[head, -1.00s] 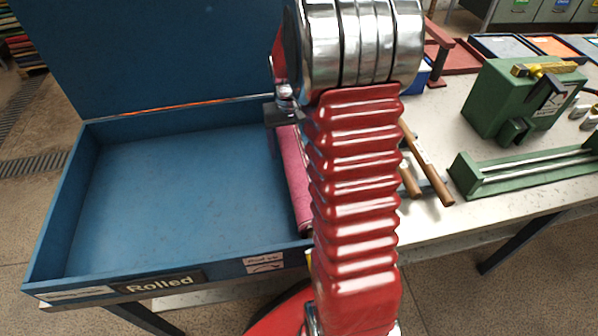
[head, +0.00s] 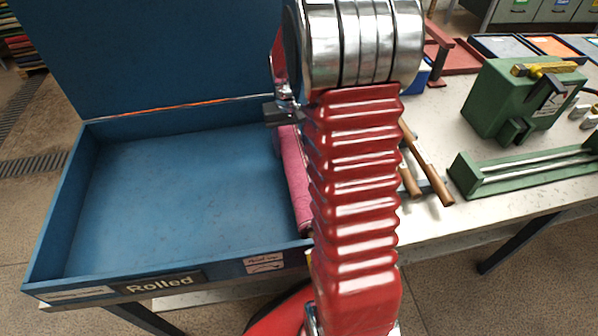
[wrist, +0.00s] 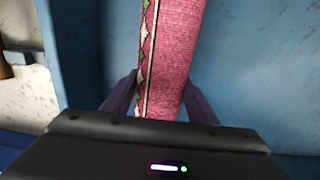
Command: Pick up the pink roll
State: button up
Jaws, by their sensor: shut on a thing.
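The pink roll (head: 293,172) lies along the right side of the blue open box (head: 180,190), partly hidden behind my red arm in the head view. In the wrist view the pink roll (wrist: 177,55) runs up the picture between my fingers and shows a patterned green and white edge band on its left. My gripper (wrist: 167,105) is shut on the roll, with one dark finger on each side of it. In the head view only a dark part of my gripper (head: 283,112) shows at the roll's far end.
The box has a tall blue back panel (head: 160,50) and a front wall labelled "Rolled" (head: 160,284). The box floor left of the roll is clear. Wooden-handled tools (head: 430,170), a green machine (head: 515,100) and a green rail fixture (head: 530,165) stand on the bench at right.

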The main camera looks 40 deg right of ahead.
jog(key=shift+r, duration=0.15)
jog(key=shift+c, duration=0.3)
notch_tip(320, 180, up, 9)
jog(key=shift+f, duration=0.1)
jog(key=shift+r, duration=0.5)
dwell(0.4)
